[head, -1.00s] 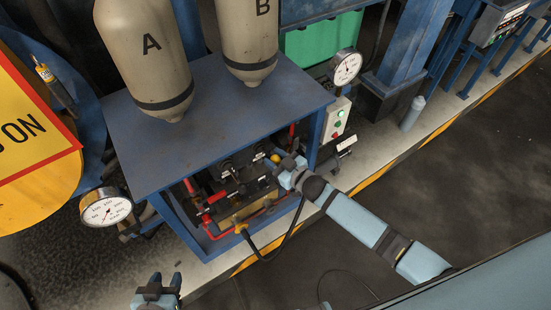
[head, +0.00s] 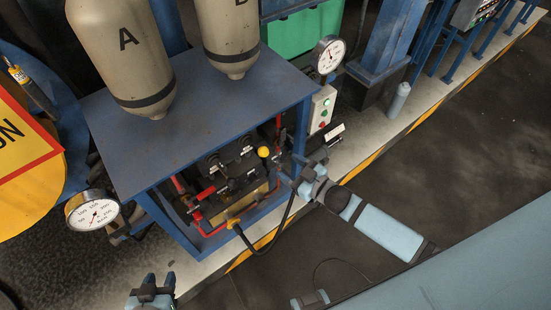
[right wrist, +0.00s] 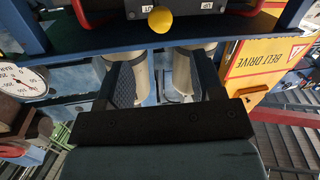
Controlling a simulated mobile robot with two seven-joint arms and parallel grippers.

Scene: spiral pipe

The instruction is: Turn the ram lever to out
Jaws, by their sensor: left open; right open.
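A valve block (head: 240,180) sits inside the blue frame under the table top. A yellow round knob (head: 264,152) stands at its right end; red-handled levers (head: 206,193) are at its left. The small labels are unreadable in the head view, so I cannot tell which lever is the ram lever. My right gripper (head: 285,170) is just right of and below the yellow knob, apart from it. In the right wrist view the open fingers (right wrist: 167,65) are empty, and the yellow knob (right wrist: 160,19) shows beyond them near the top. My left gripper (head: 153,281) is open and empty, low in the head view.
Two tanks (head: 125,45) stand on the blue table top (head: 190,120). Pressure gauges are at the left (head: 93,212) and right (head: 329,54). A button box (head: 322,108) is mounted beside the frame's right post. A black hose (head: 262,248) loops in front of the frame.

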